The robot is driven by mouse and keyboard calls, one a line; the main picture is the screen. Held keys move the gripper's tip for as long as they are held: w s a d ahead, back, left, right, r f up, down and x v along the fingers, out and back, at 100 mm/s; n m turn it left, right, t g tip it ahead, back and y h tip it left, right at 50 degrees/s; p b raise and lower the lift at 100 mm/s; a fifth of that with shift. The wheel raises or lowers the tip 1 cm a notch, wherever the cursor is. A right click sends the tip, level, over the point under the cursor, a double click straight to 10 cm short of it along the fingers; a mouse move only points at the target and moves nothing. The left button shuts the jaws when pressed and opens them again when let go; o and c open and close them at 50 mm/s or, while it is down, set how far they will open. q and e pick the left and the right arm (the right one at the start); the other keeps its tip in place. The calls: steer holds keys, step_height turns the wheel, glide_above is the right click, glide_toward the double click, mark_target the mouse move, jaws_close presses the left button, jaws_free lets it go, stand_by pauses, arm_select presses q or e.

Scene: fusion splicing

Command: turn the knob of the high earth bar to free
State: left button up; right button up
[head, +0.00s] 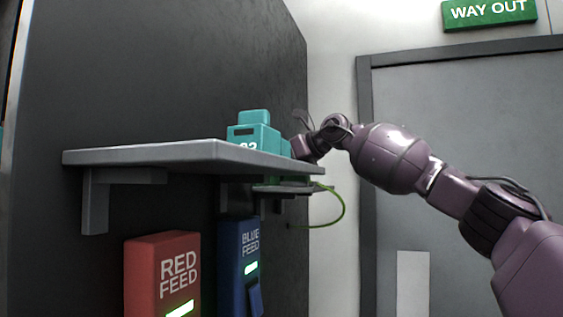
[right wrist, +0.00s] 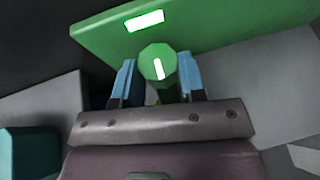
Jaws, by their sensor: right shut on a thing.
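The high earth bar's green knob (right wrist: 157,60) is octagonal, with a white pointer line on its face. It stands in front of a green panel (right wrist: 220,28) with a lit white window. My right gripper (right wrist: 157,86) has its two blue fingers on either side of the knob and is shut on it. The pointer line runs nearly straight down the picture, toward the gripper. In the head view my right gripper (head: 306,148) is at the shelf's far end, and the knob is hidden there. My left gripper is in neither view.
A grey shelf (head: 150,155) on the dark wall carries a teal box (head: 253,138). A green cable (head: 342,208) loops below its far end. A red feed box (head: 145,275) and a blue feed box (head: 229,265) hang underneath. A grey door (head: 470,120) stands behind my arm.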

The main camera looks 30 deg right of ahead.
steer(key=shift+w+d+r+n+g+y+p, duration=0.1)
steer(key=shift+n+g+y+p, duration=0.25)
steer(key=shift+p, duration=0.2)
steer(key=shift+n+y, duration=0.45)
steer(key=shift+n+g+y+p, duration=0.35)
steer(key=shift+n+g+y, duration=0.25)
steer(key=shift+g, duration=0.15)
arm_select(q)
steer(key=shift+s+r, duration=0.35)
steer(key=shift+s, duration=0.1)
arm_select(e)
steer(key=shift+w+d+n+g+y, duration=0.15)
steer(key=shift+n+g+y, duration=0.75)
steer(key=shift+n+g, duration=0.4)
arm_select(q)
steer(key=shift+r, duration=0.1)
arm_select(e)
steer(key=shift+w+d+n+g+y, duration=0.1)
steer(key=shift+n+g+y, duration=0.3)
steer(key=shift+n+g, duration=0.45)
steer(key=o, duration=0.9)
steer(key=shift+m+t+h, duration=0.4)
steer(key=shift+m+t, duration=0.25)
steer(key=shift+t, duration=0.1)
